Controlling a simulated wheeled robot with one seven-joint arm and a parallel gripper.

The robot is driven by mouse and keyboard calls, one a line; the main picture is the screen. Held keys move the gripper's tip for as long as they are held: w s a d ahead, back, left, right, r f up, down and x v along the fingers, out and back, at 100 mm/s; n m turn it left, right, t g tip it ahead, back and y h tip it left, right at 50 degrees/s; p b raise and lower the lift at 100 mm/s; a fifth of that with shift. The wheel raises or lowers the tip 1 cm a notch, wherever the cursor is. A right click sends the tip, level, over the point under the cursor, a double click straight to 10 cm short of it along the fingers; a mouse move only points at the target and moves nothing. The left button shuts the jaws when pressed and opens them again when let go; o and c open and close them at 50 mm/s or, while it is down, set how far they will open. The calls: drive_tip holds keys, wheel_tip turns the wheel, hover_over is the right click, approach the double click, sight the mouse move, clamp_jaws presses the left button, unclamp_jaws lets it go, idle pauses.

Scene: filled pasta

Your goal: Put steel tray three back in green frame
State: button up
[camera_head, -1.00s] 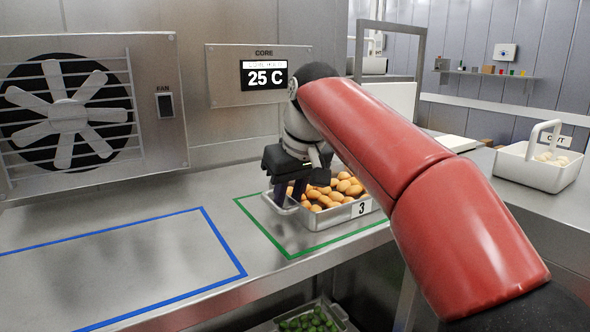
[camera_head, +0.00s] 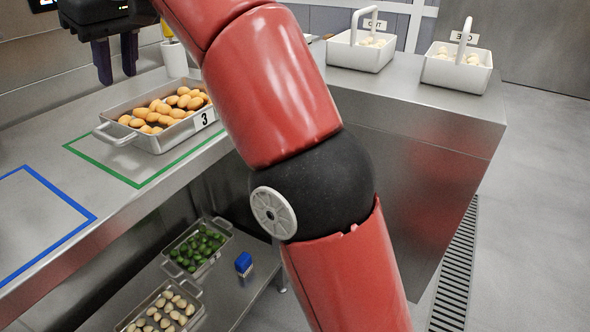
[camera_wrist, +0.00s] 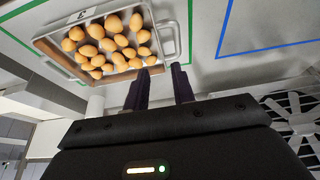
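Steel tray three (camera_head: 158,140) sits on the steel counter, filled with orange-brown pieces and marked with a "3" label. It stands upright within the visible lines of the green frame (camera_head: 137,186). The frame's far side and right end are hidden by the tray and my arm. My gripper (camera_head: 117,68) is above and behind the tray, its two dark fingers apart with nothing between them. In the wrist view, my gripper (camera_wrist: 161,84) is open, with the tray (camera_wrist: 112,80) beyond the fingertips and its handle just inside the green line.
A blue frame (camera_head: 95,217) lies left on the counter. A shelf below holds a tray of green pieces (camera_head: 170,258), a tray of pale pieces (camera_head: 196,310) and a blue block (camera_head: 244,262). Two white baskets (camera_head: 345,57) (camera_head: 455,75) stand on the right counter.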

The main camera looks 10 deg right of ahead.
drive_tip(key=s+d+f+m+t+h, duration=0.1)
drive_tip(key=s+d+f+m, duration=0.25)
drive_tip(key=d, duration=0.55)
drive_tip(key=s+d+f+m+t+h, duration=0.1)
drive_tip(key=s+d+f+m, duration=0.1)
drive_tip(key=d+f, duration=0.5)
drive_tip(key=s+d+f+m, duration=0.2)
drive_tip(key=s+d+f, duration=0.4)
drive_tip(key=f, duration=0.3)
drive_tip(key=s+d+f+m+h, duration=0.1)
drive_tip(key=s+d+f+m, duration=0.1)
drive_tip(key=s+d+f, duration=0.4)
wheel_tip(320, 180, down, 3)
drive_tip(key=d, duration=0.3)
drive_tip(key=shift+s+t, duration=0.4)
drive_tip(key=shift+r+m, duration=0.15)
drive_tip(key=shift+m, duration=0.1)
